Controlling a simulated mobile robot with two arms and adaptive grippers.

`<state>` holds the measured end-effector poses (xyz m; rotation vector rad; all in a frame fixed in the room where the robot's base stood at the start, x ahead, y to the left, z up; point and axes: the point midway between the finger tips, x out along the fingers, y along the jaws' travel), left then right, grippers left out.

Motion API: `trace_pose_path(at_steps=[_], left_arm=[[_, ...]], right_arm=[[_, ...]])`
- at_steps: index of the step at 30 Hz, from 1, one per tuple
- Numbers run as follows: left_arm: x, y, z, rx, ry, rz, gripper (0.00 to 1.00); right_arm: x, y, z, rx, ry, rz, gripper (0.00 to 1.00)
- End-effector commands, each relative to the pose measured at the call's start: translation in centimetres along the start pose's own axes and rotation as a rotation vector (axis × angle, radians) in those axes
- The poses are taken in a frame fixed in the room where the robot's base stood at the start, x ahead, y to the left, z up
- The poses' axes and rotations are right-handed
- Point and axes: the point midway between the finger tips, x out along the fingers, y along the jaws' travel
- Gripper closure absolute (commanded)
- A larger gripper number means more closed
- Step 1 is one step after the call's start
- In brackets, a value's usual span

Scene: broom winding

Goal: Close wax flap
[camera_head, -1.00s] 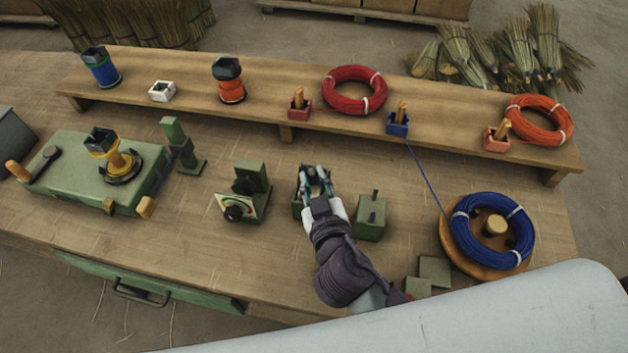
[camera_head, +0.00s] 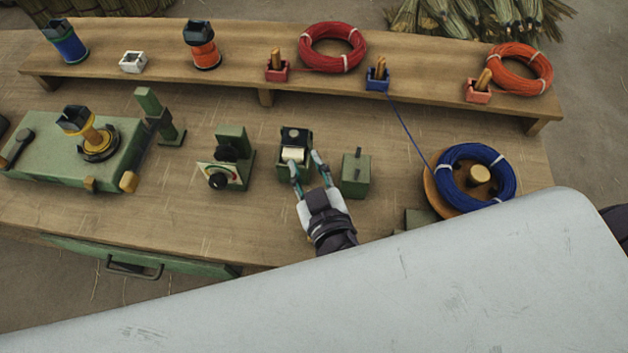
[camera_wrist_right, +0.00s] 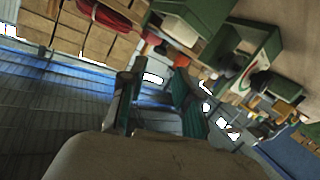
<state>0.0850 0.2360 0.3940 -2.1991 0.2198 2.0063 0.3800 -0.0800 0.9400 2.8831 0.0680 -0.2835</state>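The wax box (camera_head: 282,170) is a small green box in the middle of the bench in the head view. A cream block of wax (camera_head: 293,155) shows in its front part. A dark upright part with a round black spot, seemingly the raised flap (camera_head: 294,136), stands behind the wax. My right gripper (camera_head: 307,168) is at the box's front right corner with its two fingers spread and nothing between them. Whether a finger touches the box I cannot tell. The wrist view also shows the right gripper (camera_wrist_right: 158,100) open and empty. My left gripper is not in view.
A green block with a lever (camera_head: 356,174) stands close right of the gripper. A green dial unit (camera_head: 226,165) stands to the left. A blue wire coil (camera_head: 475,152) lies on a round wooden stand at right. A raised shelf (camera_head: 240,83) runs along the back.

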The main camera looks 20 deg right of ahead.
Motion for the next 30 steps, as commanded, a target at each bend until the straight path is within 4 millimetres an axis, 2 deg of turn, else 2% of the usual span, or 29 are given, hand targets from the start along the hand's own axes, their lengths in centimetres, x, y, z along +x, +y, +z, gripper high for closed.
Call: trace_pose_path(at_steps=[3,9,30], left_arm=[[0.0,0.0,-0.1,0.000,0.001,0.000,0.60],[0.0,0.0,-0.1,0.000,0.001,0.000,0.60],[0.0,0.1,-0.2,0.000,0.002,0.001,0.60]], right_arm=[[-2.4,0.0,0.1,0.002,-0.005,-0.003,0.68],[-4.6,0.0,0.1,0.000,-0.002,-0.001,0.68],[-5.0,0.0,0.0,0.000,-0.001,0.000,0.68]])
